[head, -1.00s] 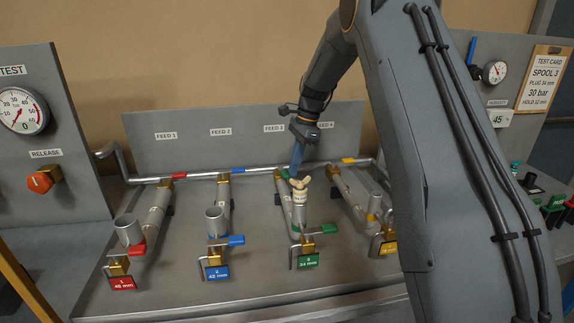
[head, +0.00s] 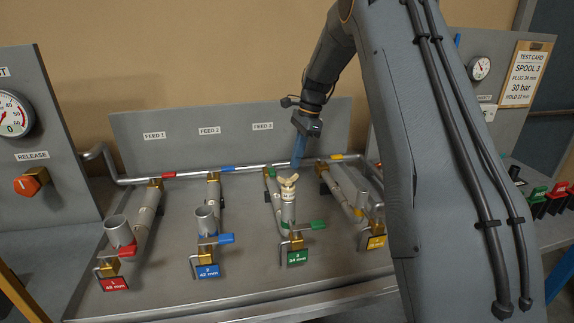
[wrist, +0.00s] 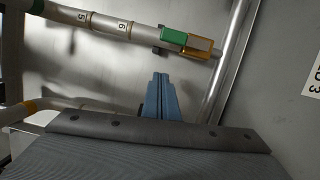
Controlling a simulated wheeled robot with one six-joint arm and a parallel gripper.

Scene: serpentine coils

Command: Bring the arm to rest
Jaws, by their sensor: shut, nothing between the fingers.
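My gripper (head: 298,152) has blue fingers that are closed together with nothing between them. In the head view it hangs above the spool bench, behind and just above the top of spool 3. A cream wing-topped plug (head: 288,186) sits in the upright end of spool 3, apart from the fingers. In the wrist view the shut fingers (wrist: 160,98) point toward the bench, near a pipe with a green handle (wrist: 174,37) and a brass fitting. My arm hides part of the right side of the bench in the head view.
Several spools stand on the metal bench (head: 180,262), with red (head: 116,284), blue (head: 207,271), green and yellow tags. A feed pipe (head: 190,173) runs along the back panel (head: 230,115). Left stands a gauge panel with a release knob (head: 27,185); right hangs a test card (head: 520,78).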

